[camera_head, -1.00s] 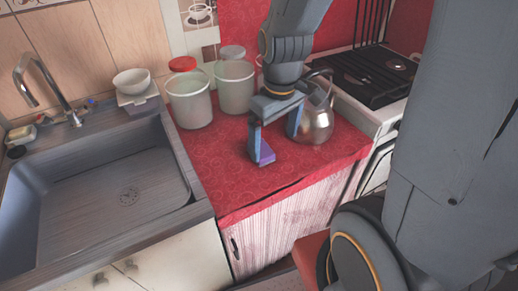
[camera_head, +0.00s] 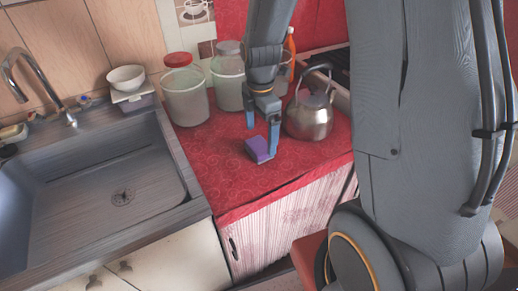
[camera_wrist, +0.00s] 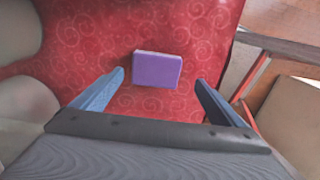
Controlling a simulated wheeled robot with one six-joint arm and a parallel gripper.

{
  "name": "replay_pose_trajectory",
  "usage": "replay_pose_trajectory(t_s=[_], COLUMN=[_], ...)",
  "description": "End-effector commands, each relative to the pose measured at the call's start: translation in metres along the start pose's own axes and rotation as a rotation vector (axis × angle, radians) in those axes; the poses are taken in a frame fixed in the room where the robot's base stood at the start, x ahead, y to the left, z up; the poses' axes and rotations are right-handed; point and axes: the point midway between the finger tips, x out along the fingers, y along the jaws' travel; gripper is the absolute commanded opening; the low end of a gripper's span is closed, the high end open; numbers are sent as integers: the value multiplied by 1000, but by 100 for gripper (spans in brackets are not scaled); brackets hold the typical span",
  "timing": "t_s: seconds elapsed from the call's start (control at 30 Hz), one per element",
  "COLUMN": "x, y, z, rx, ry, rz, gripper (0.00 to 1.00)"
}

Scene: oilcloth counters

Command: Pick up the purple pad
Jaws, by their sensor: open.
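The purple pad (camera_head: 258,149) is a small block lying on the red patterned oilcloth counter (camera_head: 240,185). In the wrist view the pad (camera_wrist: 157,70) lies ahead of and between the spread fingertips, a little left of their middle. My gripper (camera_head: 262,139) points down over the counter beside the pad, with one finger partly in front of the pad's right side in the head view. In the wrist view my gripper (camera_wrist: 160,78) is open, with bare cloth between the fingers and the pad. Nothing is held.
A metal kettle (camera_head: 309,118) stands close to the right of my gripper. A jar with a red lid (camera_head: 184,97) and another jar (camera_head: 227,85) stand behind it. The sink (camera_head: 115,165) is at left. Cloth in front of the pad is clear.

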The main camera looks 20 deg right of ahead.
Motion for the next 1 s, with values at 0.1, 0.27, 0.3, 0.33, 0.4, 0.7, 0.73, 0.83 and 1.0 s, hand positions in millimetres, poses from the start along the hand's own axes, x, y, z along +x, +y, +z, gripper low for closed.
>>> replay_pose_trajectory(t_s=[0.1, 0.27, 0.3, 0.33, 0.4, 0.7, 0.73, 0.83, 1.0], x=[8, 24, 29, 33, 41, 55, 55, 55, 55], y=[1, 5, 6, 6, 6, 7, 8, 7, 7], z=[0, -1, -1, -1, -1, 0, 0, 0, 0], rx=[1, 1, 1, 1, 2, 2, 2, 2, 2], ry=[0, 0, 1, 1, 1, 0, 0, 0, 0], rz=[0, -2, -3, -3, -3, 1, 1, 1, 1], gripper=[92, 92, 92, 92, 92, 92, 92, 92, 65])
